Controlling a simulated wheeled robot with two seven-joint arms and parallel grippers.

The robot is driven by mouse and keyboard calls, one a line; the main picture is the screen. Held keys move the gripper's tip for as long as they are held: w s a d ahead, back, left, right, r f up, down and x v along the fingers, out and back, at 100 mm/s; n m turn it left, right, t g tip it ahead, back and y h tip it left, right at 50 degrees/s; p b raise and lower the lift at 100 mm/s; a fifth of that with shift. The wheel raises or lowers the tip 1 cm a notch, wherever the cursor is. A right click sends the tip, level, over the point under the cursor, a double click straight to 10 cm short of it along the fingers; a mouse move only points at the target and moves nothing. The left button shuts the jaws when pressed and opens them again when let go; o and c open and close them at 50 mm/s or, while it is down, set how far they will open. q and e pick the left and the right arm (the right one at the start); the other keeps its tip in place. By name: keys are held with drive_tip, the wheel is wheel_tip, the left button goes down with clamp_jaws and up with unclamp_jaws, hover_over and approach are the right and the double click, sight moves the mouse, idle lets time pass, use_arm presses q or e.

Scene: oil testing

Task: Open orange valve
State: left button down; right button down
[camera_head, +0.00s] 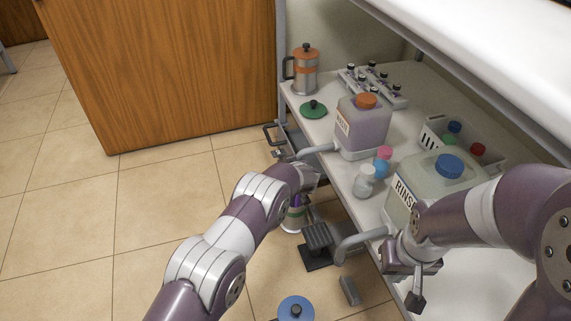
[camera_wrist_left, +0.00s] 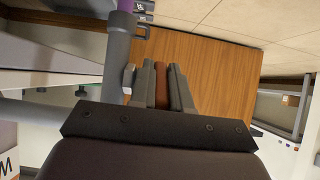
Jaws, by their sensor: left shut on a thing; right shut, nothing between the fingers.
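A clear container of purple liquid with an orange cap (camera_head: 363,124) stands on the white shelf. Its grey spout pipe (camera_head: 318,149) reaches over the shelf's left edge. My left arm hides most of the valve area in the head view. In the left wrist view, my left gripper (camera_wrist_left: 162,68) is shut on a brownish-orange piece (camera_wrist_left: 161,86), apparently the orange valve, beside the grey pipe (camera_wrist_left: 117,55). Purple shows at the pipe's end (camera_wrist_left: 125,5). My right gripper (camera_head: 415,300) is shut and empty, in front of the RINSE container (camera_head: 430,182).
A small vessel with purple in it (camera_head: 293,218) is below the shelf edge, partly behind my left arm. The RINSE container's grey spout (camera_head: 360,240) curves out left of my right gripper. Small bottles (camera_head: 366,182) stand between the containers. Open floor (camera_head: 80,210) lies left.

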use_arm(q)
drive_tip(key=shift+w+r, duration=0.15)
drive_tip(key=shift+r, duration=0.1)
drive_tip(key=c, duration=1.4)
unclamp_jaws()
drive_tip(key=shift+f, duration=0.1)
drive_tip(key=shift+o, duration=0.2)
drive_tip(key=p+v, duration=0.7)
drive_tip(key=v, duration=0.5)
drive_tip(key=shift+s+p, duration=0.35)
